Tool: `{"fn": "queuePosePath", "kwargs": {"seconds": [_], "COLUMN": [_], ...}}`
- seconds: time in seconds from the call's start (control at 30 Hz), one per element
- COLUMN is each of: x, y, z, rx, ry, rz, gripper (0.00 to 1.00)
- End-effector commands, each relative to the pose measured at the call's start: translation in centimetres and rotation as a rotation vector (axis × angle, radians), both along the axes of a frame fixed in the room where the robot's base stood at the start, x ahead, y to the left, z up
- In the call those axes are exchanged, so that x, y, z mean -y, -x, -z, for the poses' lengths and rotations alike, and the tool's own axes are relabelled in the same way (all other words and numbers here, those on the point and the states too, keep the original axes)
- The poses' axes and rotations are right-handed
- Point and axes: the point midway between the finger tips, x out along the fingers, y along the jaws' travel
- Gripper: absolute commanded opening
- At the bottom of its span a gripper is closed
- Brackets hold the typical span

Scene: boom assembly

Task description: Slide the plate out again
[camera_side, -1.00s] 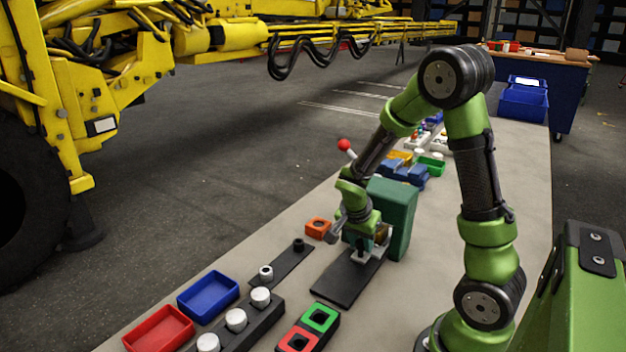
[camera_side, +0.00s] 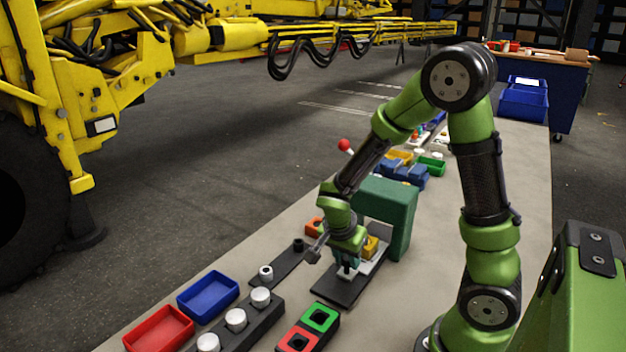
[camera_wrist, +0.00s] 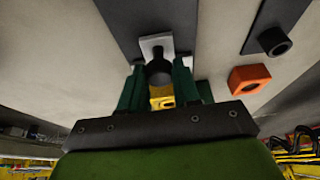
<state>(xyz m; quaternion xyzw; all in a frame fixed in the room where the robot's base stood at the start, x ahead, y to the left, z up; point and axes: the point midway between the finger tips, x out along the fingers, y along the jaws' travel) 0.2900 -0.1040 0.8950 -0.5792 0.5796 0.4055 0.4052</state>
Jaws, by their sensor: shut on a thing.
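The light grey plate (camera_side: 379,258) lies on a dark flat track (camera_side: 329,287), partly out from under the green arch-shaped press (camera_side: 402,215). A yellow block (camera_side: 371,246) sits on the plate near the press opening. My gripper (camera_side: 347,271) is low over the track at the plate's near end. In the wrist view, my gripper's green fingers (camera_wrist: 157,80) are shut on a dark round knob (camera_wrist: 158,74) on the plate; the plate's pale end (camera_wrist: 155,43) shows beyond it. The yellow block (camera_wrist: 162,98) shows behind the knob. The plate's far end is hidden.
An orange socket block (camera_side: 313,225) and a dark strip with small rings (camera_side: 283,267) lie left of the track. Red and green sockets (camera_side: 319,318) stand in front. A red-knobbed lever (camera_side: 344,145) rises behind the arm. The track's front end is clear.

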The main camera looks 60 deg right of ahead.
Motion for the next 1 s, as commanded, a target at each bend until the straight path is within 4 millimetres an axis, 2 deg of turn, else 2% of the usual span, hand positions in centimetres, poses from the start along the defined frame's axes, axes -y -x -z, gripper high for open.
{"fn": "queuePosePath", "kwargs": {"seconds": [0.7, 1.0], "x": [-5.1, -5.9], "y": [-0.1, -0.1], "z": [-0.1, -0.1], "rx": [0.003, 0.003], "ry": [0.000, 0.000], "rz": [-0.003, -0.001], "gripper": [0.01, 0.01]}}
